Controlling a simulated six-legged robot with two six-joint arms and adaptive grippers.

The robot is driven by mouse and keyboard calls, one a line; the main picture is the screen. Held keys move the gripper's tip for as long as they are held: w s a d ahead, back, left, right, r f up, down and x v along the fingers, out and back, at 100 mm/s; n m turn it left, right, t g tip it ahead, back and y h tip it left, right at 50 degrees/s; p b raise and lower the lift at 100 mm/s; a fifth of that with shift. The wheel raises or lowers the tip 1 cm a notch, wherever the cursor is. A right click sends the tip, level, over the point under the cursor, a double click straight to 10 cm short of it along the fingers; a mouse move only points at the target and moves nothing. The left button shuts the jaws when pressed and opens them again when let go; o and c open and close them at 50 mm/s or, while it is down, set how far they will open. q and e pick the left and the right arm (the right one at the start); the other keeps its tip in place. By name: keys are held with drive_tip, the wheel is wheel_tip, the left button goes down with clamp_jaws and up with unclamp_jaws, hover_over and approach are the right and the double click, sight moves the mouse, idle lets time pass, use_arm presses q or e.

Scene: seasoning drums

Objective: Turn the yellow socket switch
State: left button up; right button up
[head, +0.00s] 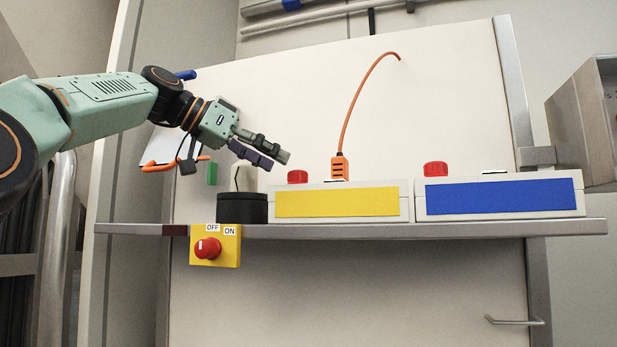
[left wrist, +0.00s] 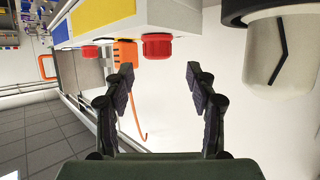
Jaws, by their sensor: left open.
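A white socket box with a yellow front panel (head: 337,202) stands on the shelf. A red switch knob (head: 298,177) sits on its top left, and an orange plug (head: 340,168) with a curved orange cable stands in its top. My left gripper (head: 270,155) is open and empty, above and left of that knob. In the left wrist view, the red knob (left wrist: 158,45) shows beyond and between the open fingertips (left wrist: 160,75), apart from them. A yellow OFF/ON box with a red knob (head: 208,248) hangs at the shelf's front edge. My right gripper is not in view.
A similar box with a blue panel (head: 500,197) and red knob (head: 436,169) stands to the right. A black-based cylinder (head: 242,208) stands left of the yellow-panelled box, below my gripper. The metal shelf (head: 400,231) runs across. The white wall behind is mostly clear.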

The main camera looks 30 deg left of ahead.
sight(298, 173)
use_arm(q)
drive_tip(key=shift+w+d, duration=0.15)
drive_tip(key=shift+d, duration=0.15)
drive_tip(key=p+x, duration=0.4)
drive_tip(key=x, duration=0.1)
drive_tip(key=shift+w+a+f, duration=0.1)
drive_tip(key=shift+w+f, duration=0.05)
drive_tip(key=shift+w, duration=0.05)
drive_tip(key=shift+w+d+f, duration=0.15)
drive_tip(key=shift+w+d, duration=0.05)
drive_tip(key=shift+d, duration=0.25)
